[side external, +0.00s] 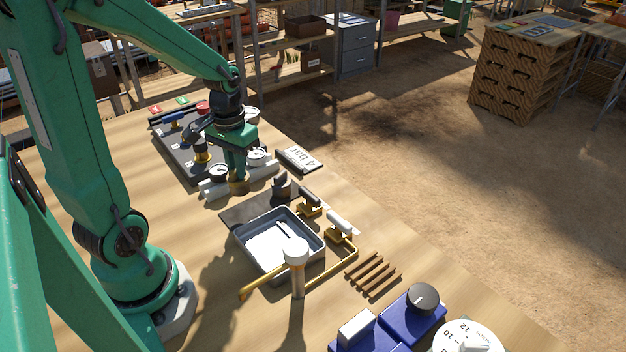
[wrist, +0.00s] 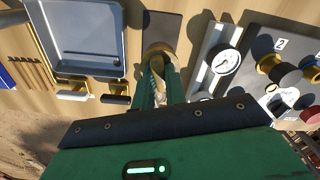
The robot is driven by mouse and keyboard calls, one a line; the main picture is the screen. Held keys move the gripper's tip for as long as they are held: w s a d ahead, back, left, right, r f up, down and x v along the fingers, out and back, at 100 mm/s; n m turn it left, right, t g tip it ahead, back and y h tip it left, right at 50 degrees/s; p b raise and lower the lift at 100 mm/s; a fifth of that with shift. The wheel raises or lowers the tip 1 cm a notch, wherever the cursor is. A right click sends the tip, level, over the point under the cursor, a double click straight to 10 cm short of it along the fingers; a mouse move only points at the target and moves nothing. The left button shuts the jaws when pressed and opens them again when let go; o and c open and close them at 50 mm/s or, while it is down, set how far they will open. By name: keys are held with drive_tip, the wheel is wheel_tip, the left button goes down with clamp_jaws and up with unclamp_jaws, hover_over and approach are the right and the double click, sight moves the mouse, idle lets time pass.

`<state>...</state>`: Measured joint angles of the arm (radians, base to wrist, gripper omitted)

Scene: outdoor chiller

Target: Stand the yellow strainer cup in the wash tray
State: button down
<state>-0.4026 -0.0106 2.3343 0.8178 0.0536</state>
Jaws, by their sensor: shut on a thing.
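The yellow strainer cup (side external: 238,188) is a small brassy round piece at my fingertips. It also shows in the wrist view (wrist: 158,48), partly hidden by the fingers. My gripper (side external: 236,176) points down and is shut on the cup, beside the white gauge block. Whether the cup touches what is below is hard to tell. The wash tray (side external: 250,259) is a grey, shallow, rectangular tray, lying toward the front right of my gripper in the side view. In the wrist view the tray (wrist: 84,30) is at upper left, apart from the cup.
A dark plate (wrist: 164,27) lies between tray and gauge block. A white-topped post (side external: 296,252) and yellow pipe (side external: 342,257) stand at the tray's near side. Two valve handles (side external: 340,221) stand right of it. A dark panel (side external: 172,148) with knobs and gauges lies behind.

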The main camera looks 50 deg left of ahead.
drive_tip(key=shift+d, duration=0.1)
drive_tip(key=shift+d+r, duration=0.15)
drive_tip(key=shift+d, duration=0.45)
drive_tip(key=s+d+r+m, duration=0.1)
drive_tip(key=d+m, duration=0.1)
drive_tip(key=d, duration=0.4)
drive_tip(key=s+d+r+m, duration=0.2)
drive_tip(key=d, duration=0.5)
drive_tip(key=shift+d, duration=0.3)
drive_tip(key=shift+f, duration=0.15)
drive_tip(key=shift+f, duration=2.3)
drive_tip(key=shift+f, duration=0.45)
drive_tip(key=shift+f, duration=1.05)
drive_tip(key=shift+f, duration=1)
